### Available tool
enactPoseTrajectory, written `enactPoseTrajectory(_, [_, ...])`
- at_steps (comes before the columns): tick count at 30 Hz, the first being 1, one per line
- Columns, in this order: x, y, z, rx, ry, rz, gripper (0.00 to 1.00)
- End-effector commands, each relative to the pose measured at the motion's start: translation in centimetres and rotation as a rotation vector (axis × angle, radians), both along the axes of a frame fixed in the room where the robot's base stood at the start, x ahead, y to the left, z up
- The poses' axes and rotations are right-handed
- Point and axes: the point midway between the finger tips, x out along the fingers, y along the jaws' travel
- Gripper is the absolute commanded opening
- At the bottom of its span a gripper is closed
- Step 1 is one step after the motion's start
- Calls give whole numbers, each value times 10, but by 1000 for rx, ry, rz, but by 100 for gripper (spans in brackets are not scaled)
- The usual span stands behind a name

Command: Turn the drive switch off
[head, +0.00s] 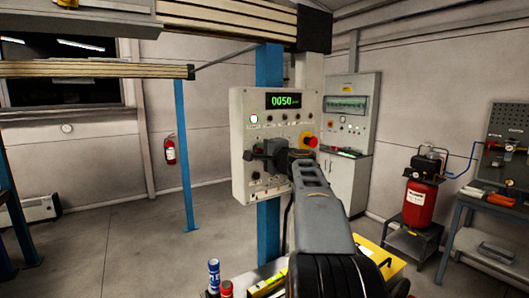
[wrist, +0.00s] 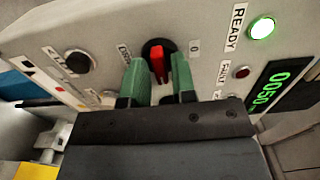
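The drive switch (wrist: 160,62) is a red bar handle on a round black base, set in a grey panel. In the wrist view its handle stands about upright in the picture, with a "0" mark to its right and a partly hidden label to its left. My gripper (wrist: 160,84) has its two green fingertips on either side of the red handle, with a gap on each side. In the head view my gripper (head: 262,157) is in front of the control box (head: 240,112) and hides the switch.
A lit green READY lamp (wrist: 262,28) and a green display (wrist: 276,88) reading 0050 are on the panel. A dark round button (wrist: 77,62) is on the left. A red emergency stop (head: 308,141) sits close to my gripper's right. Blue posts stand nearby.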

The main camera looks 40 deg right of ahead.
Motion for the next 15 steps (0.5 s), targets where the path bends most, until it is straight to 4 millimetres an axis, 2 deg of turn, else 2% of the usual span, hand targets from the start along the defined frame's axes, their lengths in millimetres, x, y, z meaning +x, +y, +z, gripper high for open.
enactPoseTrajectory(1, [0, 0, 0, 0, 0, 0, 20])
enactPoseTrajectory(7, [0, 0, 0, 0, 0, 0, 1])
enactPoseTrajectory(15, [0, -1, -1, -7, 0, -1, 0])
